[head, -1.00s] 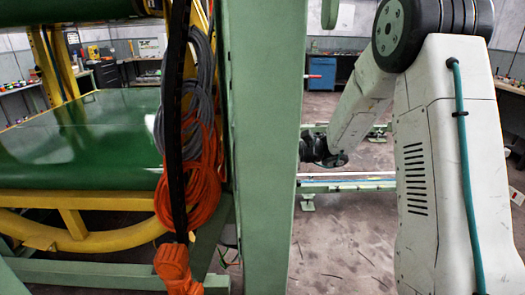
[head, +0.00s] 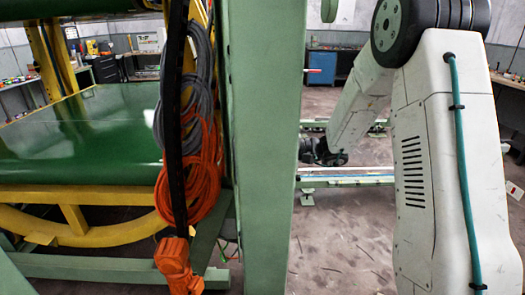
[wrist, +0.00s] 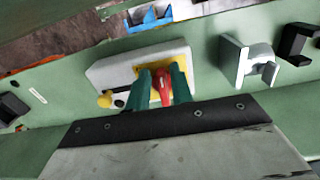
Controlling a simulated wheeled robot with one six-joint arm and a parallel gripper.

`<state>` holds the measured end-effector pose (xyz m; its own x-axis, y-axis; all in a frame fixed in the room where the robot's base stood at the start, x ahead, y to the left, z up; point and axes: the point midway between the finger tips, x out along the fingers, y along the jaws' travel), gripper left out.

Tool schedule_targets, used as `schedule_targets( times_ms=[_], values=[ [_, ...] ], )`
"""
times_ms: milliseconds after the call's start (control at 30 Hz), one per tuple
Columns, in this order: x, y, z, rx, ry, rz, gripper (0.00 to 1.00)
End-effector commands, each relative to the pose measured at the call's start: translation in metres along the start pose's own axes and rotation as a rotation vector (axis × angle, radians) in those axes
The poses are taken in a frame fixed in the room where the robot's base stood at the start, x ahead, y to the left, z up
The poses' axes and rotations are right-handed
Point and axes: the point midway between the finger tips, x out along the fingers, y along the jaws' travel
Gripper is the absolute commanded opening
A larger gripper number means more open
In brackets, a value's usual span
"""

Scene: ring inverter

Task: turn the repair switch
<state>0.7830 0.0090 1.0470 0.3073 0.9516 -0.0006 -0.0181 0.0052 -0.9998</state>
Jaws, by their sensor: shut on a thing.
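In the wrist view, a red switch handle (wrist: 164,90) sits on a yellow plate (wrist: 152,62) on a light grey box (wrist: 112,70), which is mounted on a green panel. The dark green fingers of my gripper (wrist: 162,80) stand on both sides of the red handle and are shut on it. The handle appears tilted slightly in the picture.
A yellow knob (wrist: 104,100) is left of the handle. A light metal bracket (wrist: 248,62) and a black bracket (wrist: 298,42) are on the panel to the right. In the head view, the green post (head: 264,150), orange cables (head: 205,170) and green-topped machine (head: 80,135) fill the left.

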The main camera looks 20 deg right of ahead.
Motion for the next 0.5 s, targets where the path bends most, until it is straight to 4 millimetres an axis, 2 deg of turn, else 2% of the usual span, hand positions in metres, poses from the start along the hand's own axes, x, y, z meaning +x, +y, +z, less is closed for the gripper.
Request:
schedule_targets(
  times_ms=[500],
  values=[
    [-0.0008, -0.0001, -0.0028, -0.037, 0.008, 0.000, 0.00]
  ],
)
